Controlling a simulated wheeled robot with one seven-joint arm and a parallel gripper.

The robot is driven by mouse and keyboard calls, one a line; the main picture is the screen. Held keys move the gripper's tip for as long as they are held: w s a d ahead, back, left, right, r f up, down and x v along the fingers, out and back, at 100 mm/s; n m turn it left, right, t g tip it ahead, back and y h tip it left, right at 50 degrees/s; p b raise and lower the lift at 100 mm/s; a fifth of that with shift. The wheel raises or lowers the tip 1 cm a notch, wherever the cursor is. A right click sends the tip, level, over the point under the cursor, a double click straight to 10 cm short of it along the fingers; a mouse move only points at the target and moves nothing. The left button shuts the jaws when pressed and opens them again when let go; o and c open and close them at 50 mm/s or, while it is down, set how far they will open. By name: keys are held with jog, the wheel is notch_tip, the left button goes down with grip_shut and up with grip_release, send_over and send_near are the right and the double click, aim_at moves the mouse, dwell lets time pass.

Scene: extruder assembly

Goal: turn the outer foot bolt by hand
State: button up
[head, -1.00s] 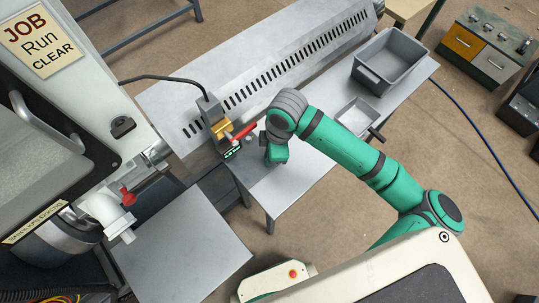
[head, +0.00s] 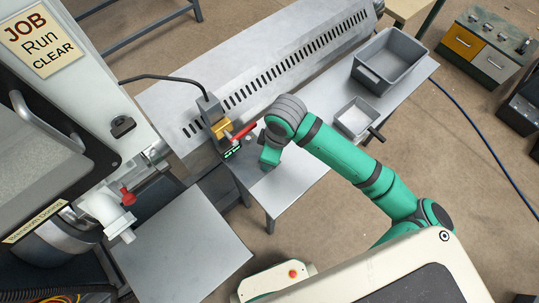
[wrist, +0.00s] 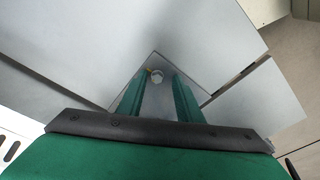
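I cannot tell how far the tips are from the bolt. In the head view, my gripper end (head: 269,157) points down over the near-left end of the grey bench (head: 290,175), beside the small machine head with a red lever (head: 243,131). The bolt is not clearly visible there.
The slotted grey cover (head: 285,65) runs behind my gripper. A small pale tray (head: 356,118) and a large grey bin (head: 390,62) stand farther right on the bench. A grey table (head: 180,245) and the white machine (head: 100,110) are at left.

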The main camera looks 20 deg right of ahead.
jog(key=shift+w+d+r, duration=0.1)
jog(key=shift+d+r, duration=0.05)
jog(key=shift+r, duration=2.75)
jog(key=shift+r, duration=0.1)
notch_tip(320, 180, up, 11)
jog(key=s+d, duration=0.1)
jog(key=shift+f, duration=0.2)
jog(key=shift+d, duration=0.15)
